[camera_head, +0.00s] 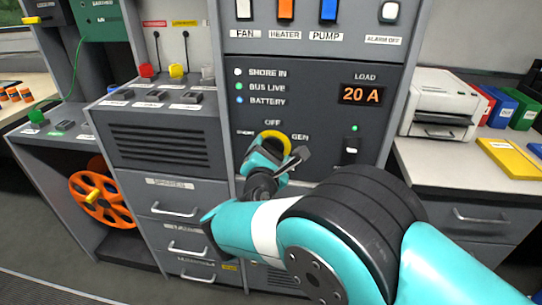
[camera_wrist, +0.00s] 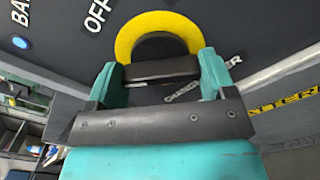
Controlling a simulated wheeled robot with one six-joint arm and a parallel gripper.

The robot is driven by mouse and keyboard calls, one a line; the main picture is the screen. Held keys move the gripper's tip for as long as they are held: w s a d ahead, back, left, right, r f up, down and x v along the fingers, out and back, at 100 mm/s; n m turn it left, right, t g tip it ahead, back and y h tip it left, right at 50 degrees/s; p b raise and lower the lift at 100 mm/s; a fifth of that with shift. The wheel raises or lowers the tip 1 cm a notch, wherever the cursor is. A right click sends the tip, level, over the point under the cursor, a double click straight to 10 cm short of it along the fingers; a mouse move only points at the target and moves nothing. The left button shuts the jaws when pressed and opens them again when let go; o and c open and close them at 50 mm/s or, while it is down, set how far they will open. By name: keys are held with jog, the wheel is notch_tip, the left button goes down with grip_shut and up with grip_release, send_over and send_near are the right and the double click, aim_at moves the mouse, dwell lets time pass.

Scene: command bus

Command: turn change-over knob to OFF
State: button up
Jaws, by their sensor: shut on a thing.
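The change-over knob has a yellow ring (camera_head: 284,140) on the dark panel, with OFF printed above it, SHORE at its left and GEN at its right. In the wrist view the yellow ring (camera_wrist: 128,36) surrounds a dark centre, and the black knob bar (camera_wrist: 162,70) lies between my teal fingers. My gripper (camera_head: 264,157) is shut on the knob, with one finger at each end of the bar (camera_wrist: 156,78). My gripper hides most of the knob in the head view. I cannot tell which label the knob points to.
The load display (camera_head: 361,95) reads 20 A. Rocker switches (camera_head: 286,10) line the panel above. A printer (camera_head: 442,104) and coloured boxes stand on the right counter. Drawer handles (camera_head: 174,210) protrude at lower left.

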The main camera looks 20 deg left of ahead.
jog(key=m+b, duration=0.3)
jog(key=m, duration=0.3)
jog(key=shift+f+b, duration=0.2)
jog(key=shift+b, duration=0.2)
jog(key=shift+r+m+b, duration=0.1)
jog(key=shift+m+b, duration=1.15)
jog(key=shift+m, duration=1.05)
jog(key=o, duration=0.9)
jog(key=v, duration=1.7)
jog(key=shift+s, duration=0.25)
